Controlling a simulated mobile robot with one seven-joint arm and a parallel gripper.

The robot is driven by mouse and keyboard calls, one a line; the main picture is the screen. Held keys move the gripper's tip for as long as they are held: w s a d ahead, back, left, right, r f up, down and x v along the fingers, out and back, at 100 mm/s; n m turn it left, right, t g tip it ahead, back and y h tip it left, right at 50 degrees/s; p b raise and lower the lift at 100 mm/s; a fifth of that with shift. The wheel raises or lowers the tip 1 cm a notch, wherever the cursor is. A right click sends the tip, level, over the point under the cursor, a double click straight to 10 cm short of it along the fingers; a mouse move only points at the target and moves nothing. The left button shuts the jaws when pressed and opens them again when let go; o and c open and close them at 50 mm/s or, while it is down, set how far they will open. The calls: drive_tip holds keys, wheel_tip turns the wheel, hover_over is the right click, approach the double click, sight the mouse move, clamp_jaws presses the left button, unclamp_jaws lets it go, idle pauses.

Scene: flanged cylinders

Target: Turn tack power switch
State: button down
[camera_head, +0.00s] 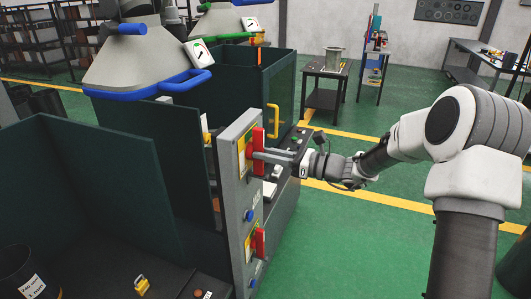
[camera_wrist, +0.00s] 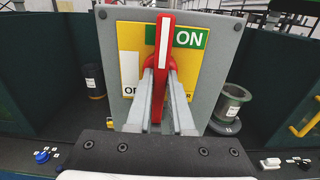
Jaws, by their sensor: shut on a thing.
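The red switch handle (camera_wrist: 164,50) stands upright on a yellow plate (camera_wrist: 130,68) on the grey panel (camera_wrist: 222,38). A white stripe runs down the handle. A green ON label (camera_wrist: 190,38) shows beside its top, and a partly covered OFF label shows at lower left. My gripper (camera_wrist: 163,75) has its two fingers on either side of the handle and is shut on it. In the head view, my gripper (camera_head: 256,154) reaches in from the right to the upper red handle (camera_head: 258,138) on the grey post.
A second red handle (camera_head: 259,242) sits lower on the same post, with blue buttons (camera_head: 249,215) nearby. Dark green partition walls (camera_head: 80,180) stand to the left. A flanged cylinder (camera_wrist: 230,102) stands right of the panel. Green floor (camera_head: 350,250) is clear at lower right.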

drive_tip(key=c, duration=0.8)
unclamp_jaws()
drive_tip(key=b+v, duration=0.2)
drive_tip(key=v, duration=1.5)
drive_tip(key=shift+d+b, duration=0.2)
drive_tip(key=shift+b, duration=0.2)
drive_tip(key=shift+s, duration=0.1)
